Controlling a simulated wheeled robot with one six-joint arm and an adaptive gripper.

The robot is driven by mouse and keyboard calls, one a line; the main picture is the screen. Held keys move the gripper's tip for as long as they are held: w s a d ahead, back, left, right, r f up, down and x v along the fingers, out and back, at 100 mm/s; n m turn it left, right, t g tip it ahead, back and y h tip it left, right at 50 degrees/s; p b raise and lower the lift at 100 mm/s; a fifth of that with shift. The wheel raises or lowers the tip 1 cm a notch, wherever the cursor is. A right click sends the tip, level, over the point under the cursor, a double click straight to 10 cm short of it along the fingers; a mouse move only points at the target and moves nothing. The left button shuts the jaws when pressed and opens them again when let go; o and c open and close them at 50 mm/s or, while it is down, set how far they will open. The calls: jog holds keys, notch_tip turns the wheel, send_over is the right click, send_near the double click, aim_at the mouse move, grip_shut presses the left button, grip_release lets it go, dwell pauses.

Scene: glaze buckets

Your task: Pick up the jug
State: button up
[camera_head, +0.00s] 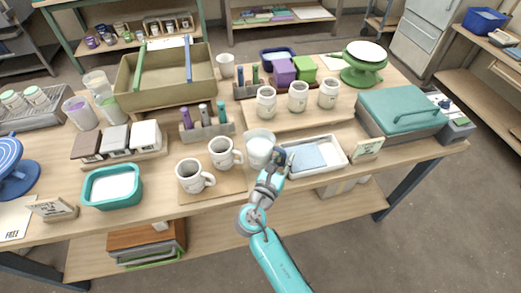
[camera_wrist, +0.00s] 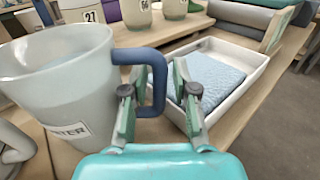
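The jug is a whitish translucent vessel (camera_head: 259,150) standing upright on the table near its front edge. In the wrist view the jug (camera_wrist: 60,85) fills the left side, with a partly visible label and a dark blue handle (camera_wrist: 158,82). My gripper (camera_wrist: 158,98) is open, its two fingers on either side of the handle with gaps visible between them and it. In the head view my gripper (camera_head: 276,168) is at the jug's right side, partly hiding the handle.
A white tray with a blue cloth (camera_head: 335,149) lies close on the right. Two mugs (camera_head: 222,153) stand on a board to the left. Several numbered cups (camera_head: 298,97) stand behind. A teal lidded case (camera_head: 398,112) sits farther right.

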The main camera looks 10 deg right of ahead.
grip_shut()
dwell(0.5)
jog(key=shift+r, duration=4.9)
